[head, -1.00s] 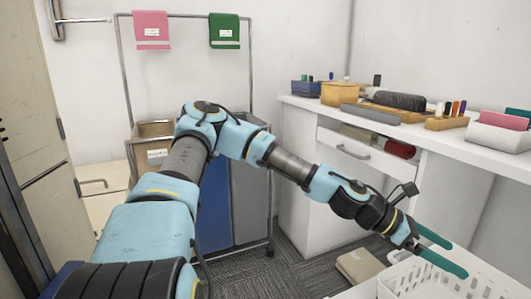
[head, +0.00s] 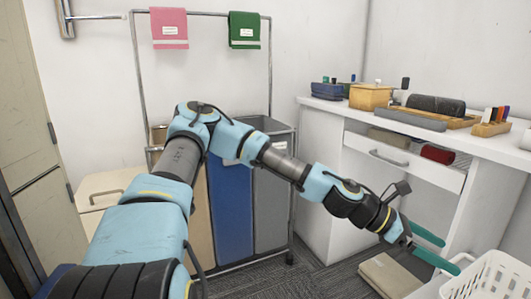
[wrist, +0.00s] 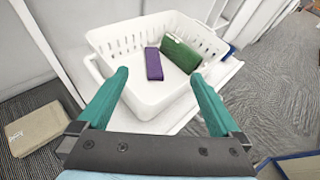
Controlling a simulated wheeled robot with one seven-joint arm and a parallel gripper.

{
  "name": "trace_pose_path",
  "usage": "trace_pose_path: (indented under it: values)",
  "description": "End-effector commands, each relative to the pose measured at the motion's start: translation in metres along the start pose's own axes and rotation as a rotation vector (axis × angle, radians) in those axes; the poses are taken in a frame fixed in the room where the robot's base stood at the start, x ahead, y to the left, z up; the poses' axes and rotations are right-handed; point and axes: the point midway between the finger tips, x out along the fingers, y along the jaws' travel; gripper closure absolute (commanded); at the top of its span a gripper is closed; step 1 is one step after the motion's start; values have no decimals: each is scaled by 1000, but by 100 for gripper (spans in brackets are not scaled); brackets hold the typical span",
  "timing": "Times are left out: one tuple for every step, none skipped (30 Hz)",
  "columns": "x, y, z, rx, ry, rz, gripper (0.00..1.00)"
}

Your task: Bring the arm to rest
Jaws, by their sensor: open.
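My arm stretches forward and to the right in the head view, bent at its joints. My gripper (head: 443,252) is at its end, at the lower right, with its two green fingers apart and nothing between them. In the wrist view my gripper (wrist: 155,100) is open over the near side of a white basket (wrist: 110,42). The basket (head: 463,287) is partly cut off in the head view. Inside it lie a purple item (wrist: 153,63) and a green folded cloth (wrist: 181,54).
A white counter (head: 400,118) with boxes and an open drawer (head: 400,160) stands at the right. A beige folded cloth (head: 389,275) lies on the carpet. A rack with a pink towel (head: 169,28), a green towel (head: 244,30) and hamper bins (head: 230,205) stands at the back.

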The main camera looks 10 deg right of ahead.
Motion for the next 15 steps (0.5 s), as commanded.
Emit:
trace_pose_path:
  values:
    - [0,-1,-5,15,14,-3,0]
    - [0,-2,-9,27,25,-5,0]
    - [-1,-3,-14,42,39,-7,0]
    - [-1,-4,-18,54,49,-9,0]
    - [-2,-4,-22,65,61,-11,0]
    - [-3,-5,-27,81,75,-14,0]
    - [-4,-6,-31,94,86,-15,0]
    - [-4,-6,-36,107,99,-18,0]
    - [-6,-7,-42,127,116,-21,0]
    - [-7,-8,-46,141,129,-24,0]
    - [-8,-9,-52,159,146,-27,0]
    - [-10,-10,-59,181,166,-33,0]
    - [-12,-11,-66,201,185,-37,0]
    - [-15,-12,-73,220,204,-42,0]
    - [-18,-12,-82,250,232,-49,0]
